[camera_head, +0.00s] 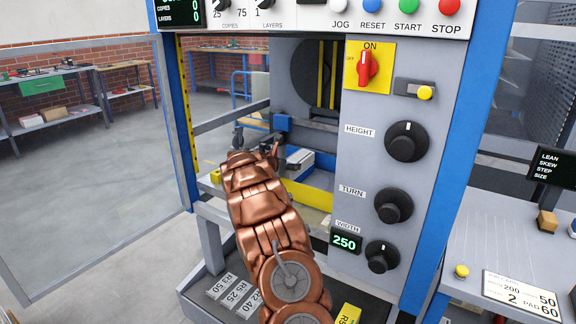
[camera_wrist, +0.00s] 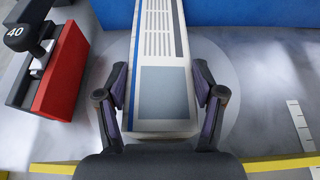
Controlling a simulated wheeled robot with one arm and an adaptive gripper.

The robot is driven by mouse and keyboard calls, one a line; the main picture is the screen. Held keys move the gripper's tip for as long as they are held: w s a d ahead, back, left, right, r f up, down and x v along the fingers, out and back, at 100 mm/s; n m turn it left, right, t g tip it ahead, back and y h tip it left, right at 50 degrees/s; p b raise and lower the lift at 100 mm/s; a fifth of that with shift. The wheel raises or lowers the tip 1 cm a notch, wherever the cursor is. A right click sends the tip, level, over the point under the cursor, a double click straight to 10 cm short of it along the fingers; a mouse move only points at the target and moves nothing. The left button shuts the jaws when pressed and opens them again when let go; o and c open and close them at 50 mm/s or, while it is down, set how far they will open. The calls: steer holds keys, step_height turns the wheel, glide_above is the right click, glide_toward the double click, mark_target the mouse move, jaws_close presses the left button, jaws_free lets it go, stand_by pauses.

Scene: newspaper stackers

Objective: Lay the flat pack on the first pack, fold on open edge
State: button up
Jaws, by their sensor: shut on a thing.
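The flat pack (camera_wrist: 162,92) is white, with a grey picture panel, columns of grey lines and a blue stripe along its left edge in the wrist view. My gripper (camera_wrist: 163,92) has one finger on each side of it and is shut on it. The pack lies over a pale round plate (camera_wrist: 222,98). No separate first pack can be made out; whether one lies under the held pack cannot be told. In the head view my gripper (camera_head: 274,154) reaches into the machine bay, and a white surface shows beside it.
A red block (camera_wrist: 62,72) with a black knob marked 40 stands left of the pack. A blue wall (camera_wrist: 248,16) closes the far side and a yellow strip (camera_wrist: 268,165) the near side. The control panel (camera_head: 365,130) stands right of the arm. A scale (camera_wrist: 300,125) lies right.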

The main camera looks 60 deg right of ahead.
steer(key=shift+f, duration=0.25)
steer(key=o, duration=1.6)
steer(key=shift+v, duration=6)
steer(key=shift+s, duration=0.1)
